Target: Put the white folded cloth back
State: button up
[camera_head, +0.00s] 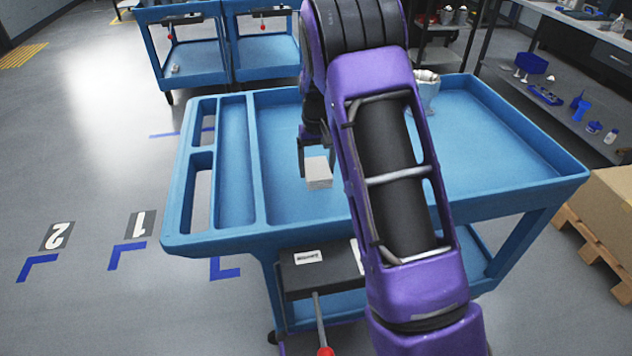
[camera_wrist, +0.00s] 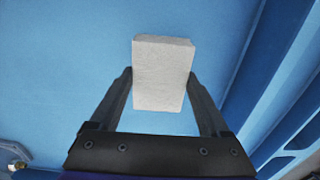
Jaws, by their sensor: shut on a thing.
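The white folded cloth (camera_head: 318,173) is a small pale block in the head view, over the blue cart's tray (camera_head: 283,140). In the wrist view the cloth (camera_wrist: 162,72) sits between the two dark fingers of my gripper (camera_wrist: 160,98). My gripper (camera_head: 316,152) is shut on the cloth, and my arm hides part of it and the tray in the head view. I cannot tell whether the cloth touches the tray floor or hangs just above it.
A metal part (camera_head: 427,84) stands at the tray's back, partly behind my arm. The tray's right side is clear. Narrow compartments (camera_head: 237,165) line its left side. Other blue carts (camera_head: 180,55) stand behind. A shelf with blue items (camera_head: 545,95) and a cardboard box (camera_head: 612,205) are at right.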

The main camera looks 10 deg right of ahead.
aim_at(317, 168)
jog(key=shift+f, duration=2.2)
jog(key=shift+f+b, duration=0.25)
jog(key=shift+b, duration=0.1)
jog(key=o, duration=1.2)
jog(key=shift+c, duration=0.2)
notch_tip(317, 168, up, 12)
jog(key=shift+r+p, duration=0.25)
jog(key=shift+p, duration=0.6)
jog(key=shift+r, duration=0.1)
